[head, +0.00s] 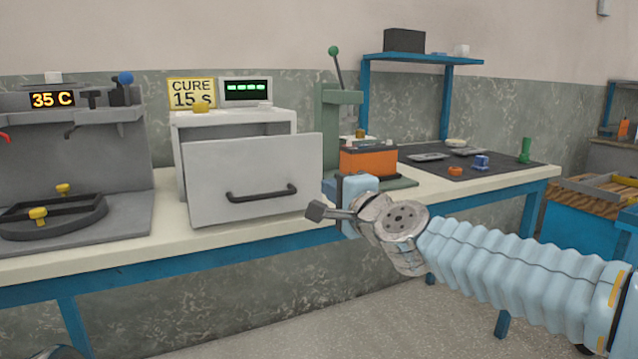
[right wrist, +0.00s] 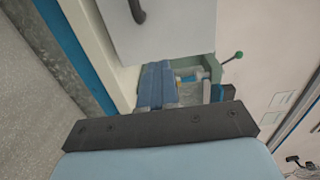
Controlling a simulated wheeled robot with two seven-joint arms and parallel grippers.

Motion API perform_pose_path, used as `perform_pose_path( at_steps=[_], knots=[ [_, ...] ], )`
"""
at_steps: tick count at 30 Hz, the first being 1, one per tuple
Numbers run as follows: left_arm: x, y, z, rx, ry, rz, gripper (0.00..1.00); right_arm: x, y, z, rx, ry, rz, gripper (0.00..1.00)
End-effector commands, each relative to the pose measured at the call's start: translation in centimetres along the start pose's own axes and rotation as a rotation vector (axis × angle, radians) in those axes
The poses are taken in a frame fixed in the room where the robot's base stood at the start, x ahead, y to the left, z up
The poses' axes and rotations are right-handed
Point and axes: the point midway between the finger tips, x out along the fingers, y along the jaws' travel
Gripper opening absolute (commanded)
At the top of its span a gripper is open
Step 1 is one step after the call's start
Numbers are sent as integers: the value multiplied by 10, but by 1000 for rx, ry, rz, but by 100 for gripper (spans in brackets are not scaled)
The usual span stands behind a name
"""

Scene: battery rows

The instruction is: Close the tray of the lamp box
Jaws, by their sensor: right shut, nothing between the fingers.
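The lamp box (head: 236,117) is a white box on the bench, with a yellow CURE 15 s sign and a green-lit display above it. Its tray (head: 255,170) has a wide pale grey front with a dark bar handle (head: 262,194). The tray front stands out ahead of the box, so the tray is pulled open. My right gripper (head: 317,211) is shut and empty, just right of the tray front's lower right corner and apart from the handle. The right wrist view shows part of the tray front (right wrist: 175,28) and the handle (right wrist: 137,11) at the top. My left gripper is out of view.
An orange battery (head: 368,163) and a green lever press (head: 328,112) stand right of the box. A dark mat (head: 490,172) with small parts lies farther right. A grey station (head: 120,215) with a black ring fixture stands left. The floor in front is clear.

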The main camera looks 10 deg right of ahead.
Motion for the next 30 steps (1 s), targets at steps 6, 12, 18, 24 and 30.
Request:
perform_pose_path(
  at_steps=[6,12,18,24,30],
  knots=[
    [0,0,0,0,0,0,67,41,1,0,-1,0,2,0],
    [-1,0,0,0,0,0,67,58,0,0,0,0,1,0],
    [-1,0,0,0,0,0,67,62,1,0,0,0,1,0],
    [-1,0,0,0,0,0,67,61,1,0,0,0,1,0],
    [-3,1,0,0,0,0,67,65,1,0,-1,0,2,0]
  ],
)
